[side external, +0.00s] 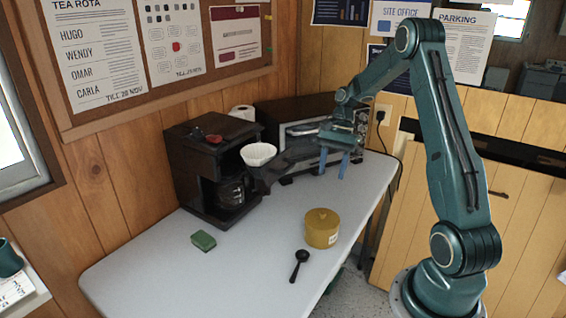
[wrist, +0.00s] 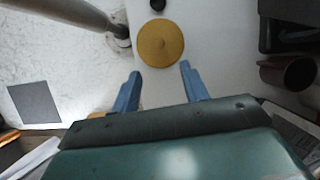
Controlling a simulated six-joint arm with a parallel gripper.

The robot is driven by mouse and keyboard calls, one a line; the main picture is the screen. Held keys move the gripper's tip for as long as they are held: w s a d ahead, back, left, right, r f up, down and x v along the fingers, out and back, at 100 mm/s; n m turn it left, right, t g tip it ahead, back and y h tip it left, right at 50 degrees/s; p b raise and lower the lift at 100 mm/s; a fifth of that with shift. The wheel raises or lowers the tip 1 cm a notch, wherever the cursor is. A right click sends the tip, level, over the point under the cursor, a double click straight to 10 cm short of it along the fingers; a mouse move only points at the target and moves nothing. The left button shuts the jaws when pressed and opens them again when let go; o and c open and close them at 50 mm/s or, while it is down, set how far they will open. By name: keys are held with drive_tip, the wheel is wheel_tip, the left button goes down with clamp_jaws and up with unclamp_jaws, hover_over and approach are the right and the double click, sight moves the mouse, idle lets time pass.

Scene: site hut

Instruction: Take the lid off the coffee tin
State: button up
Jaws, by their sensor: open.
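The coffee tin (side external: 322,235) is a mustard-yellow round tin with a pale label, standing upright near the right edge of the table. In the wrist view the lid (wrist: 160,43) shows from above as a round disc beyond the fingertips. My gripper (side external: 336,163) has blue fingers, is open and empty, and hangs above the far part of the table, behind and above the tin. In the wrist view its two fingers (wrist: 158,72) are spread apart with nothing between them.
A black scoop (side external: 299,265) lies in front of the tin and a green sponge (side external: 203,241) to the left. A dark coffee machine (side external: 215,170) with a glass pot stands at the left back. A toaster oven (side external: 305,135) stands behind my gripper. The tabletop (side external: 250,270) is otherwise mostly clear.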

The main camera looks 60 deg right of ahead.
hover_over(323, 212)
drive_tip(key=d, duration=0.2)
wheel_tip(323, 212, down, 7)
drive_tip(key=shift+w+d+r, duration=0.1)
drive_tip(key=shift+w+d, duration=0.05)
drive_tip(key=shift+x, duration=2.55)
clamp_jaws()
